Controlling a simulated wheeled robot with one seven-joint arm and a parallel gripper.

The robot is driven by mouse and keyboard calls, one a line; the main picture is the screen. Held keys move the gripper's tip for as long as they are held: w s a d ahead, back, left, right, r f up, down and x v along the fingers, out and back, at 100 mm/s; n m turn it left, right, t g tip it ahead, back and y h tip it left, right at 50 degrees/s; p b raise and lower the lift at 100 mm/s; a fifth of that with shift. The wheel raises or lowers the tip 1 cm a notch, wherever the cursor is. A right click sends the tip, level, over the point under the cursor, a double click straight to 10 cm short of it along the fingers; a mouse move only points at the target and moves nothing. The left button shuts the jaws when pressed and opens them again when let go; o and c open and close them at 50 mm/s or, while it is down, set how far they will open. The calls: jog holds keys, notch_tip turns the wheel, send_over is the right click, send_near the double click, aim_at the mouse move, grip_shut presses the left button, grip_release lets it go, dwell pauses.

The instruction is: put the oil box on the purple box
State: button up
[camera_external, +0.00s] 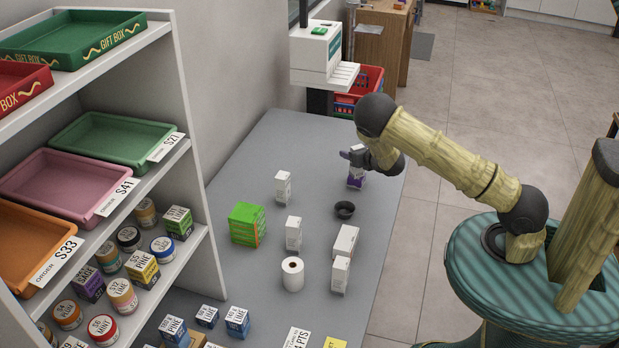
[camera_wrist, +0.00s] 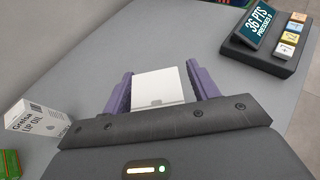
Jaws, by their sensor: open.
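My gripper (camera_wrist: 165,83) is open, with its two purple fingers on either side of a plain white box (camera_wrist: 160,88). The box's label cannot be read. In the external view my gripper (camera_external: 357,170) is low over the far right part of the grey counter, partly hiding that box. A white box marked LIP OIL (camera_wrist: 38,118) stands left of my gripper in the wrist view; it appears to be the small white box (camera_external: 283,186) in the external view. A purple box (camera_external: 88,284) marked SAGE stands on the lower shelf at left.
On the grey counter (camera_external: 240,180) stand a green box (camera_external: 246,224), a black bowl (camera_external: 344,210), a white roll (camera_external: 292,274) and several white boxes. A black terminal (camera_wrist: 270,45) shows at upper right in the wrist view. Shelves with trays line the left.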

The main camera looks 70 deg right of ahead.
jog(key=shift+r, duration=0.2)
jog(key=b+v, duration=0.2)
jog(key=v, duration=1)
jog(key=shift+f, duration=0.15)
